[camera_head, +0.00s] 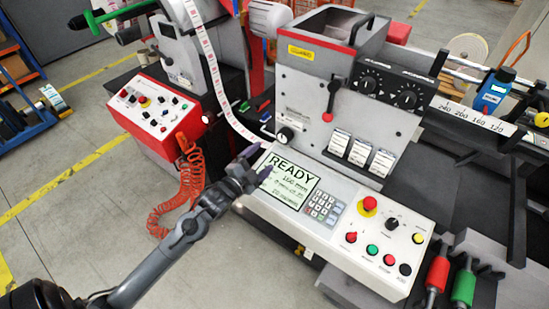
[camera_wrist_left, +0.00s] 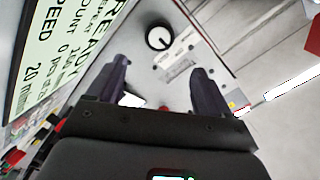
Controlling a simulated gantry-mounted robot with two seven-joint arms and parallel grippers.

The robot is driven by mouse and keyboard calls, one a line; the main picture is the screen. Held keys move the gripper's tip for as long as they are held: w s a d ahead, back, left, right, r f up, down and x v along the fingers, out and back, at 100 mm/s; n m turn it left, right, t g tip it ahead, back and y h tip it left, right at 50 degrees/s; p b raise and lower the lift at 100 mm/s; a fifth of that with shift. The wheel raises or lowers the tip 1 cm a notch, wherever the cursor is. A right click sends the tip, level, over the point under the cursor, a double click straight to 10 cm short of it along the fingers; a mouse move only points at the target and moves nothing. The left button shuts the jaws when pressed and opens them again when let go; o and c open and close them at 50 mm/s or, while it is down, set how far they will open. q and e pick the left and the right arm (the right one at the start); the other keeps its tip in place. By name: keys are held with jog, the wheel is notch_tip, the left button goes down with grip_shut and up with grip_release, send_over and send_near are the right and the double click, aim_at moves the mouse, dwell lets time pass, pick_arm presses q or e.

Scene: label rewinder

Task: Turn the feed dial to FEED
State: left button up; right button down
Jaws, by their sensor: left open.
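A small round dial (camera_head: 285,134) with a black rim and a pale face is on the grey machine front, just above the left end of the control panel. It looks like the feed dial, but its lettering is too small to read. It also shows in the left wrist view (camera_wrist_left: 159,37), ahead of the fingers and apart from them, with a small label below it. My left gripper (camera_head: 259,162) is open and empty, left of and below the dial, by the screen's left edge. The fingers (camera_wrist_left: 161,78) are spread wide in the wrist view. My right gripper is not in view.
The READY screen (camera_head: 287,182) and keypad (camera_head: 322,207) lie close to my left gripper. A red emergency button (camera_head: 370,203) and several coloured buttons are farther right. Two large black dials (camera_head: 387,91) are higher up. The white label strip (camera_head: 213,72) hangs just behind the gripper.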

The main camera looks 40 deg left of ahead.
aim_at(282, 138)
pick_arm(q)
jog(key=shift+w+a+f+b, duration=0.35)
jog(key=shift+w+f+b, duration=0.25)
jog(key=shift+b, duration=0.35)
jog(key=shift+w+r, duration=0.15)
jog(key=shift+w, duration=0.4)
jog(key=w, duration=0.6)
jog(key=w+b, duration=0.1)
jog(key=w, duration=0.2)
jog(key=shift+w+a, duration=0.3)
jog(key=shift+a, duration=0.05)
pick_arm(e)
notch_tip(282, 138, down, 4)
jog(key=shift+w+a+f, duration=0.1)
